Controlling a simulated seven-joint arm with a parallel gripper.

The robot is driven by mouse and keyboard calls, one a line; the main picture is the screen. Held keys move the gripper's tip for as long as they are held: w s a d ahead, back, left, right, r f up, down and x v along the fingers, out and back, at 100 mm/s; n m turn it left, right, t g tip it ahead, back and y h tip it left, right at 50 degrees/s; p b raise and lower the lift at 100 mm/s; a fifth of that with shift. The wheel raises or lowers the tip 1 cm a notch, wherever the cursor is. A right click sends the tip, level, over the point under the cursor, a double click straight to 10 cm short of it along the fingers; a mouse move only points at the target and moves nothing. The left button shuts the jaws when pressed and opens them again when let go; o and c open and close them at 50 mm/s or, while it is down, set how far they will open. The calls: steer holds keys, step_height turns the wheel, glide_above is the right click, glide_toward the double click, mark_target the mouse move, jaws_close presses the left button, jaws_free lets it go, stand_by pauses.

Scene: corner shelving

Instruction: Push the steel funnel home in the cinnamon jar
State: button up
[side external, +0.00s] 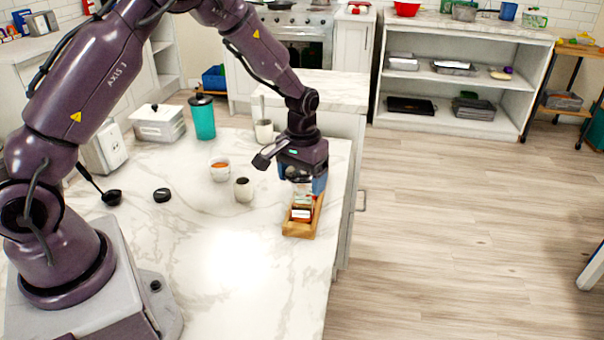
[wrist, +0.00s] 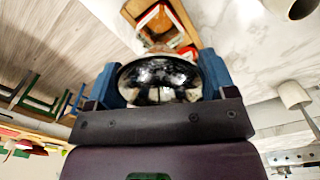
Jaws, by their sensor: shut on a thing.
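My gripper (side external: 304,182) is at the right edge of the marble counter, pointing down over the far end of a small wooden tray (side external: 301,234). In the wrist view its blue fingers (wrist: 160,82) are shut on the shiny round steel funnel (wrist: 158,72), whose wide mouth faces the camera. The funnel's spout is hidden beneath the mouth. A pale, partly clear shape shows under the gripper in the side view; I cannot tell whether it is the cinnamon jar, or whether the funnel touches it. The wooden tray also shows past the funnel in the wrist view (wrist: 184,20).
The tray holds red, white and green packs (side external: 301,214). The front middle of the counter is clear.

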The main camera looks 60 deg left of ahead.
steer(key=shift+f, duration=0.9)
steer(key=o, duration=1.1)
steer(key=shift+o, duration=0.2)
steer(key=shift+r, duration=0.1)
step_height(320, 180, up, 13)
